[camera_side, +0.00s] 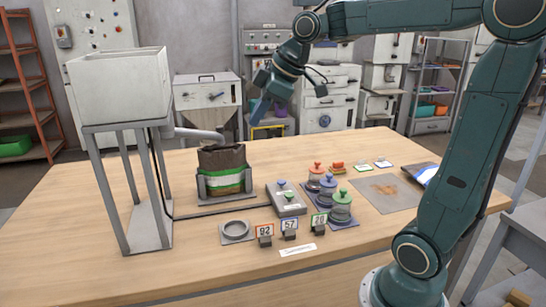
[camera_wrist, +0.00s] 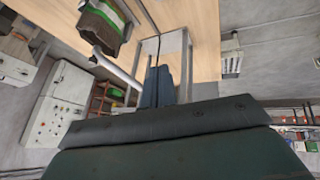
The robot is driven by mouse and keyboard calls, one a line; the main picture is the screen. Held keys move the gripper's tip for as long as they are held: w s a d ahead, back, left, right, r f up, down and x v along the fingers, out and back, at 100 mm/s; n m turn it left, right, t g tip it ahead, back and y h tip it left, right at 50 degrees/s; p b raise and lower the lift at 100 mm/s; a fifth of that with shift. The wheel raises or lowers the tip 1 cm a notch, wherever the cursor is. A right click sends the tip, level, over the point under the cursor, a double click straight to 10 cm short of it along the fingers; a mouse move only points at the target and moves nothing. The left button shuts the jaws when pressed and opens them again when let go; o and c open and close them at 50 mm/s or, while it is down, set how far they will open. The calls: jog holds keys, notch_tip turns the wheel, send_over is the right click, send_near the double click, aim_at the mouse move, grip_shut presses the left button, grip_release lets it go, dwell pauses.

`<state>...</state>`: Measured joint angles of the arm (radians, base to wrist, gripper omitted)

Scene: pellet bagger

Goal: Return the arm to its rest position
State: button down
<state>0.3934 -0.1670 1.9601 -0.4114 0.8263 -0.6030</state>
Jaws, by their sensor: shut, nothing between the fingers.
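My gripper (camera_side: 262,106) hangs in the air above the table's back edge, to the right of the pellet bag and higher than it. Its fingers are together with nothing between them. In the wrist view my gripper (camera_wrist: 158,86) also shows shut, pointing away from the camera. My teal arm rises from its base at the table's right front and reaches over to the left. The bag (camera_side: 222,170), dark with a green and white band, stands open-topped in a grey holder (camera_side: 203,189) below the spout (camera_side: 196,134). The bag also shows in the wrist view (camera_wrist: 103,20).
A white hopper (camera_side: 118,88) on a grey stand fills the table's left. A button box (camera_side: 286,199), a tray with several knobbed jars (camera_side: 340,206), number cards (camera_side: 289,228) and a round ring (camera_side: 236,230) occupy the middle. The wooden table's (camera_side: 70,262) left front is clear.

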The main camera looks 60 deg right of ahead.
jog(key=s+a+f+m, duration=0.3)
jog(key=s, duration=0.6)
jog(key=s+a+f+m+h, duration=0.1)
jog(key=s+a+f+m, duration=0.2)
jog(key=s, duration=0.6)
jog(key=shift+s+a+f+m+g, duration=0.3)
jog(key=shift+s+a+f+m, duration=0.1)
jog(key=shift+f, duration=0.2)
